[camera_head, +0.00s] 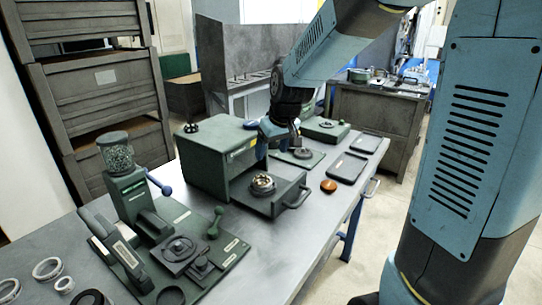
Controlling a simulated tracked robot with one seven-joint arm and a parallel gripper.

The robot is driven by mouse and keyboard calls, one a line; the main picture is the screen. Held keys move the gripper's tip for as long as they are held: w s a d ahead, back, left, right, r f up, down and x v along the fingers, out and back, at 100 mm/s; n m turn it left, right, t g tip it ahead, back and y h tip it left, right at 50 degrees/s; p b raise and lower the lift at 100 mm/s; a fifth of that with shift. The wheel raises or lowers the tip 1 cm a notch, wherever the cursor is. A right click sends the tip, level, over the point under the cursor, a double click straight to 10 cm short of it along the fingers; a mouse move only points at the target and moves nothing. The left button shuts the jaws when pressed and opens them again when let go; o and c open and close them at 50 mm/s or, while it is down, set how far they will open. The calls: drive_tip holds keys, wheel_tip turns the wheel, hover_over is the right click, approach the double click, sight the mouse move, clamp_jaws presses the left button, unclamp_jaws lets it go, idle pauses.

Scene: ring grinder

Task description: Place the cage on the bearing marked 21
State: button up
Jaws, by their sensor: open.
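My gripper (284,148) points down from the end of my blue arm, just right of the green box and above the bench. It is open, and I see nothing between its fingers, though they are small and dark here. A brass-coloured ring part (263,184) sits on the pulled-out drawer of the green box, below and left of my gripper. It may be a bearing or a cage; I cannot tell. Several metal rings (47,268) lie at the bench's front left corner. No number 21 is readable on any part.
The green box (219,158) stands mid-bench, its drawer (285,197) jutting right. A hand-tool station (175,250) fills the front. Some bare bench (262,250) shows right of the tool station.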

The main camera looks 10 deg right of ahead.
drive_tip(key=s+d+r+m+h, duration=0.1)
drive_tip(key=s+d+r, duration=0.3)
drive_tip(key=s, duration=0.8)
drive_tip(key=s+d+r+m+t, duration=0.1)
drive_tip(key=s+d+r+m, duration=0.2)
drive_tip(key=s, duration=0.9)
drive_tip(key=d+r, duration=0.2)
drive_tip(key=d, duration=0.2)
drive_tip(key=shift+d+r+m+t+h, duration=0.2)
drive_tip(key=shift+r+m+t+h, duration=0.1)
drive_tip(key=shift+h, duration=0.1)
